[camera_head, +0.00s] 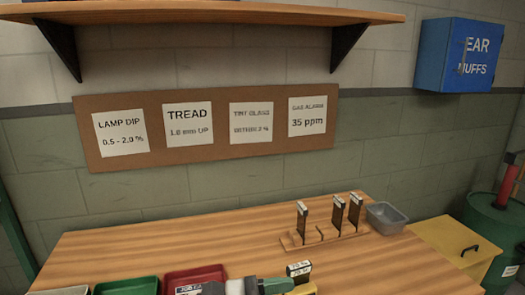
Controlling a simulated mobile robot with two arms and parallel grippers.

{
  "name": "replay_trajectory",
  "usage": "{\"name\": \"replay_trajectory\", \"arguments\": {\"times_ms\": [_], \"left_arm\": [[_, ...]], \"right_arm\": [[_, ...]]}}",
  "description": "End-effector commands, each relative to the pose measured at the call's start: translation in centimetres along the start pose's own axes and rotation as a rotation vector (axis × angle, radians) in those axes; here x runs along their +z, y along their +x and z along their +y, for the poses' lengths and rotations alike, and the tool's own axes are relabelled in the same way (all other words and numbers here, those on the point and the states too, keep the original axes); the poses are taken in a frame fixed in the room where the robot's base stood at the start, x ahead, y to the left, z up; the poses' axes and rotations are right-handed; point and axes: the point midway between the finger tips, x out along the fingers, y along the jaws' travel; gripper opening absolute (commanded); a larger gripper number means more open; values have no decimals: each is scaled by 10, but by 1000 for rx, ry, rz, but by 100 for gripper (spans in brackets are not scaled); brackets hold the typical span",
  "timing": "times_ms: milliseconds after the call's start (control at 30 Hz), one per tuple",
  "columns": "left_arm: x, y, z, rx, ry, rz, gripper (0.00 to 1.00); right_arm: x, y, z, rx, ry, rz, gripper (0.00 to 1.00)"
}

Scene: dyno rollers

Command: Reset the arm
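Neither of my grippers can be made out in the head view. A grey, white and green rod-shaped thing (236,287) shows at the bottom edge, cut off by the frame. I cannot tell what it is. No held object can be seen.
A wooden workbench (190,243) bears a rack (322,237) with several upright dark labelled pieces, a grey bin (386,217), a green tray (127,286) and a red tray (194,277). A yellow box (455,246) and green drum (495,225) stand right. A shelf (210,13) overhangs.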

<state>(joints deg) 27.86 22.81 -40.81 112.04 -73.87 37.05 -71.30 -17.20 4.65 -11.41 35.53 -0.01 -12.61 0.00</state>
Motion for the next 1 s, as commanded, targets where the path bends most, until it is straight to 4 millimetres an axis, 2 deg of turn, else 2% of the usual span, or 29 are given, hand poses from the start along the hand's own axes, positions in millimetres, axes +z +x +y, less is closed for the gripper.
{"name": "replay_trajectory", "arguments": {"times_ms": [100, 200, 267, 367, 400, 467, 567, 633, 733, 767, 900, 1000], "left_arm": [[24, -19, 19, 268, -374, -264, 59], [28, -52, 39, 483, -698, -477, 59], [21, -76, 49, 613, -894, -604, 59], [-2, -121, 54, 828, -1216, -816, 59], [-15, -139, 53, 916, -1342, -900, 59], [-38, -166, 44, 1053, -1524, -1027, 59], [-77, -207, 16, 1288, -1809, -1241, 59], [-102, -230, -12, 1458, -1977, -1382, 59], [-128, -252, -55, 1678, -2151, -1550, 59], [-134, -257, -67, -1656, 2085, 1517, 59], [-150, -272, -120, -1564, 1808, 1372, 59], [-155, -278, -155, -1514, 1638, 1285, 59]], "right_arm": [[0, 0, 0, 0, 0, 0, 0], [0, 0, 0, 0, 0, 0, 0], [0, 0, 0, 0, 0, 0, 0], [0, 0, 0, 0, -1, 0, 0], [0, 0, 0, 0, -1, 0, 0], [0, 0, 0, 0, -1, 0, 0], [0, 0, 0, -1, -1, 0, 0], [0, 0, 0, -1, -1, 0, 0], [0, 0, 0, -1, -1, 0, 0], [0, 0, 0, -1, -1, 0, 0], [0, 0, -1, -1, -1, 0, 0], [0, 0, -1, -1, -1, 0, 0]]}}
